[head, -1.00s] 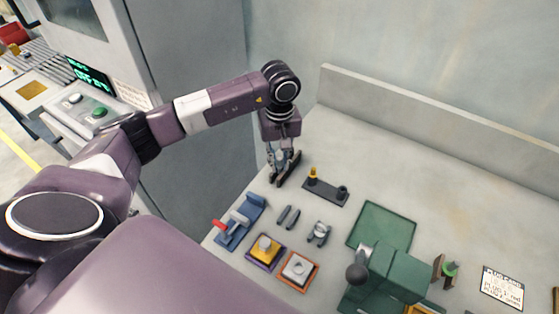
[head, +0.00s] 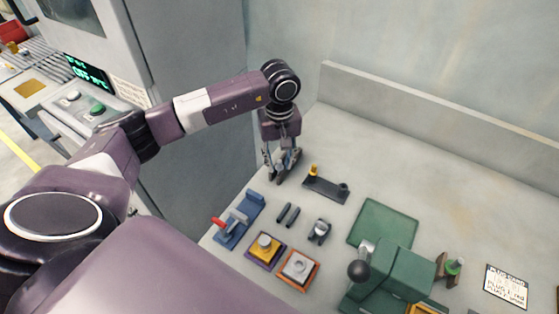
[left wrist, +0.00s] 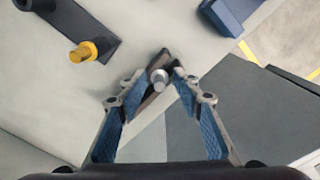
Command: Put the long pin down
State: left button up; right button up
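The long pin shows in the left wrist view as a round grey end (left wrist: 159,77) between the fingertips of my left gripper (left wrist: 159,84). The fingers, with blue pads, stand apart, with a small gap on each side of the pin. A dark long piece (left wrist: 167,60) lies under the pin; I cannot tell whether the pin sits in it. In the head view my left gripper (head: 282,165) points down at the far left part of the bench, and the pin is hidden there. My right gripper is not in view.
A dark rack (head: 325,190) with a yellow-collared pin (head: 313,171) is close right of the gripper. A blue fixture (head: 238,222), yellow block (head: 265,248), orange-framed block (head: 298,270) and green press (head: 395,270) stand nearer. The bench's back right is clear.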

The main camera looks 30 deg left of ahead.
aim_at(280, 161)
pick_arm(q)
jog(key=shift+r+p, duration=0.3)
jog(key=shift+p, duration=0.15)
jog(key=shift+r+p, duration=0.45)
jog(key=shift+p, duration=0.1)
notch_tip(280, 161, up, 12)
jog(key=b, duration=0.3)
jog(key=shift+f+b, duration=0.15)
jog(key=shift+b, duration=0.15)
